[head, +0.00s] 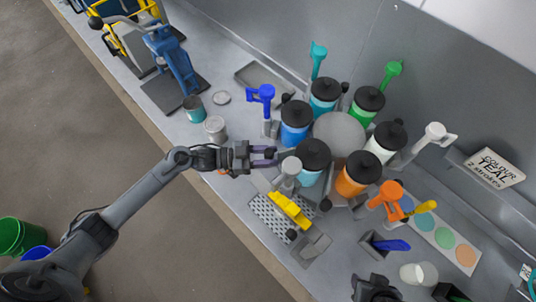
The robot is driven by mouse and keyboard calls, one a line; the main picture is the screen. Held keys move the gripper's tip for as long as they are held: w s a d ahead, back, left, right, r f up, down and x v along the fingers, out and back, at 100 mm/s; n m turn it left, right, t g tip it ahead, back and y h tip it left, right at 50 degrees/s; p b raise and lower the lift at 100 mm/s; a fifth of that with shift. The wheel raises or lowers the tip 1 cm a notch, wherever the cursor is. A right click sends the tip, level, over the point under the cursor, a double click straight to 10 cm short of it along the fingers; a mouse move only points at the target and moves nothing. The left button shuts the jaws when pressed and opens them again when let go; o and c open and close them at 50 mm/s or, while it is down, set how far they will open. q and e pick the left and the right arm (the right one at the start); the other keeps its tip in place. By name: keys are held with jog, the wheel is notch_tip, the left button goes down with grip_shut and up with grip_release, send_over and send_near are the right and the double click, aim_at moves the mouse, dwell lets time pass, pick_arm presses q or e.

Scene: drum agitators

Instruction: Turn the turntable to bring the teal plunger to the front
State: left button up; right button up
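The turntable (338,131) is a round grey hub ringed by black-lidded canisters: blue, teal, green, white, orange and light blue. Each has a handled plunger at its outer side. The teal plunger (318,60) stands upright at the back, behind the teal canister (323,104). The blue plunger (265,98) is at the left. A pale grey plunger (289,170) is at the front left, by the light blue canister (310,178). My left gripper (273,156) is open and empty, just left of the light blue canister. My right gripper (374,290) is partly cut off at the bottom edge; its fingers are unclear.
A yellow-handled piece (290,210) lies over a perforated tray (267,216) in front. A sign (495,167) reads "COLOUR TEAL 2 STROKES". Small cans (215,127) stand to the left. A white cup (424,273) and a palette strip (443,240) are at the right. The wall is close behind.

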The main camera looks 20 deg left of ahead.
pick_arm(q)
grip_shut()
jog(key=shift+s+d+p, duration=0.75)
jog(key=shift+s+d, duration=0.3)
jog(key=shift+s, duration=0.2)
jog(key=o, duration=0.7)
grip_release()
jog(key=shift+w, duration=0.2)
jog(key=shift+a, duration=0.1)
jog(key=shift+b+v, duration=1.3)
jog(key=shift+v, duration=4.1)
